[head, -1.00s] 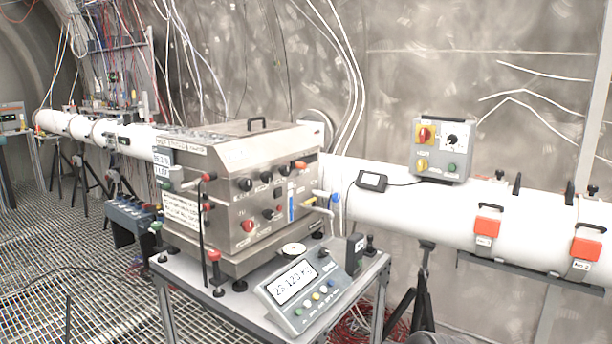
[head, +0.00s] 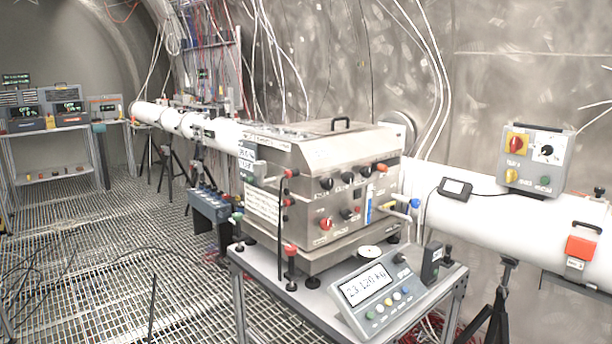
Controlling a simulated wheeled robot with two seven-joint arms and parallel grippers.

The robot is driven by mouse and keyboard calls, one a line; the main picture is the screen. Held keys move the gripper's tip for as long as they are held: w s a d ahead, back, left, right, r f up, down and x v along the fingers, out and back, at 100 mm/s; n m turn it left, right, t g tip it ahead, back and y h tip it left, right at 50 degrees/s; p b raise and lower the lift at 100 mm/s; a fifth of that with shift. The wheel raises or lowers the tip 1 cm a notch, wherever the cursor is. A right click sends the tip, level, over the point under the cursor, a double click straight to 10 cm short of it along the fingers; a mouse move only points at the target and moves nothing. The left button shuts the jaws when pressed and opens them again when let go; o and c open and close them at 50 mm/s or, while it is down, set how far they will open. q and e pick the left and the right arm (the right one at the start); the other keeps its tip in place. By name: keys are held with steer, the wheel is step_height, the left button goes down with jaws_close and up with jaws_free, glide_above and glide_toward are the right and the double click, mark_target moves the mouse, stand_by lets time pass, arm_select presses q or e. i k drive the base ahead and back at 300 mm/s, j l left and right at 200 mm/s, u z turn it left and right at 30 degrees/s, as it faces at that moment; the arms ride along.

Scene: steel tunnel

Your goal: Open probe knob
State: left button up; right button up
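A steel box (head: 330,165) with a handle on top stands on a table in the middle of the head view. Its front panel carries several black knobs, one of them here (head: 326,184), and a red knob (head: 326,223). Blue-tipped (head: 414,203) and yellow (head: 391,205) fittings stick out at its right side. A grey control box (head: 536,158) on the white pipe has a red knob on yellow (head: 516,143) and a black-and-white dial (head: 547,150). The labels are too small to tell which is the probe knob. Neither of my grippers is in view.
A scale display (head: 366,289) sits at the front of the table (head: 290,307). The white pipe (head: 480,203) runs behind the box. Shelves with instruments (head: 58,117) stand far left. The grating floor (head: 120,225) at left is mostly open, with loose cables.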

mark_target(366, 172)
steer(key=i+l+u, duration=0.1)
steer(key=i+l, duration=0.15)
steer(key=i+l+u, duration=0.1)
steer(key=l, duration=0.35)
steer(key=i+l+u, duration=0.1)
steer(key=i+l, duration=0.2)
steer(key=l, duration=0.1)
